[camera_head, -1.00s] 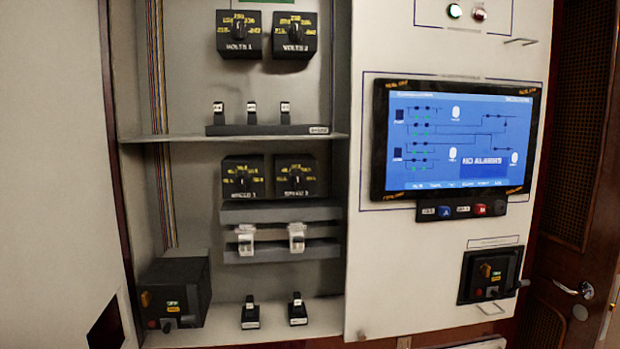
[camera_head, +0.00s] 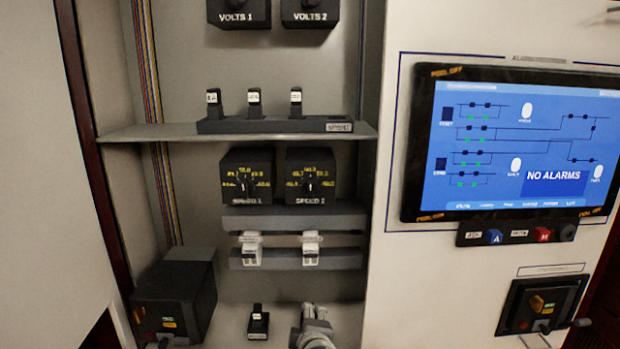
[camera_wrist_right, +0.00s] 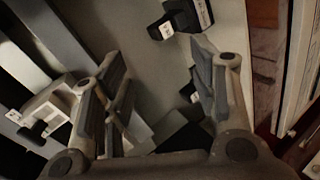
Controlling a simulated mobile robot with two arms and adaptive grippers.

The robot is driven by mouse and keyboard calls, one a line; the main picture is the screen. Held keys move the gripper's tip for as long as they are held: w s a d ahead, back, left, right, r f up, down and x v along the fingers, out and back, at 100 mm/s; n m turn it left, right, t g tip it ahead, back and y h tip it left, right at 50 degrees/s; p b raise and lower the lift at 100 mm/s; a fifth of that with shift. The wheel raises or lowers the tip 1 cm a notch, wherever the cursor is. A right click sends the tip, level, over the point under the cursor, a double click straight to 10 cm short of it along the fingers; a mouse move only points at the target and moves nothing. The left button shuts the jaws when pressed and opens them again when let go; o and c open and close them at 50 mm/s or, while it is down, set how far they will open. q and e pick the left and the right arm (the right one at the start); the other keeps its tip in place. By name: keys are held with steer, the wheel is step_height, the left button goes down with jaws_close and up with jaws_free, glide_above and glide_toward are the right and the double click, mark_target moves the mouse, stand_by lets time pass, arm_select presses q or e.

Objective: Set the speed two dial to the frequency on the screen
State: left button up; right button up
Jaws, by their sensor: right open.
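The speed two dial (camera_head: 310,177) is a black box with a dark knob and yellow markings, on the right of the pair under the shelf. Its knob pointer looks roughly upward; the exact setting is too small to read. The screen (camera_head: 520,145) on the right panel is blue, with a line diagram and the words NO ALARMS; I cannot read a frequency on it. My right gripper (camera_head: 314,318) is at the bottom of the cabinet, below the dial and apart from it. In the right wrist view its fingers (camera_wrist_right: 160,95) are spread and empty. My left gripper is out of view.
The speed one dial (camera_head: 247,177) is just left. White breakers (camera_head: 311,248) sit on dark rails below the dials. The shelf (camera_head: 150,132) runs above. A black switch (camera_head: 258,322) and a black box (camera_head: 175,299) stand at the lower left.

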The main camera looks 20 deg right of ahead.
step_height(320, 180, up, 18)
steer(key=n+t+h+p, duration=0.1)
steer(key=t, duration=0.2)
steer(key=n+t+h+p, duration=0.1)
steer(key=t+p, duration=0.1)
glide_toward(310, 192)
steer(key=p+x, duration=0.3)
steer(key=x, duration=0.5)
steer(key=shift+w+d+r, duration=0.1)
steer(key=shift+w+d, duration=0.05)
steer(key=shift+w, duration=0.05)
steer(key=shift+w+d+p, duration=0.15)
steer(key=shift+w+p, duration=0.25)
steer(key=shift+w, duration=0.2)
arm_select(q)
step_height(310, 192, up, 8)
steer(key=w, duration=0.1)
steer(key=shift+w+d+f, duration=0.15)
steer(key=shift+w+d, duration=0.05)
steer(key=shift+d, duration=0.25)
arm_select(e)
steer(key=shift+c, duration=0.3)
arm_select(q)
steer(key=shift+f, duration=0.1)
arm_select(e)
steer(key=c, duration=1)
